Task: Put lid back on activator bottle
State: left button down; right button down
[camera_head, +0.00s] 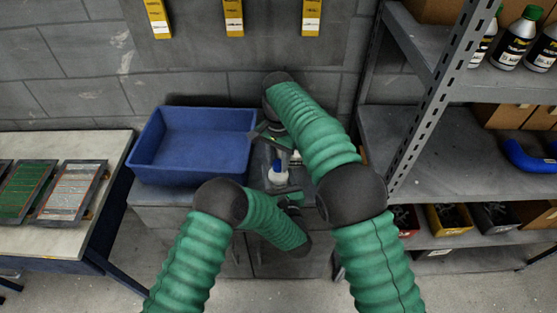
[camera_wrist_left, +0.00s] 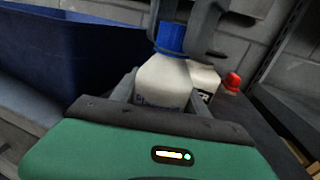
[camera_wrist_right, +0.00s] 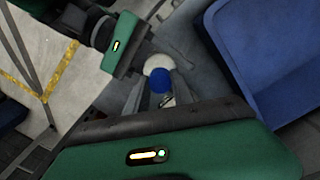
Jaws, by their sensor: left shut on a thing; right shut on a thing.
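The white activator bottle (camera_wrist_left: 163,82) stands upright on the grey bench top, with the blue lid (camera_wrist_left: 171,37) directly over its neck. The lid looks in line with the bottle, but I cannot tell whether it is fully seated. My left gripper (camera_wrist_left: 160,95) is shut on the bottle's body from the side. My right gripper (camera_wrist_right: 158,88) is shut on the lid (camera_wrist_right: 160,82) from above, with the white bottle shoulder (camera_wrist_right: 158,63) showing behind it. In the head view the bottle (camera_head: 278,179) shows between my two arms, partly hidden.
A blue bin (camera_head: 190,147) stands left of the bottle. Another white bottle (camera_wrist_left: 205,80) and a red cap (camera_wrist_left: 232,82) are close behind it. Metal shelving (camera_head: 430,130) rises at the right. A table (camera_head: 60,222) with framed panels is at the left.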

pick_arm(q)
jog(key=shift+s+d, duration=0.1)
pick_arm(e)
jog(key=shift+w+m, duration=0.2)
jog(key=shift+m, duration=0.1)
jog(key=c, duration=1.4)
grip_release()
jog(key=o, duration=0.3)
jog(key=shift+s, duration=0.1)
jog(key=shift+r, duration=0.15)
notch_tip(320, 180, up, 4)
jog(key=shift+r, duration=0.15)
jog(key=shift+c, duration=0.3)
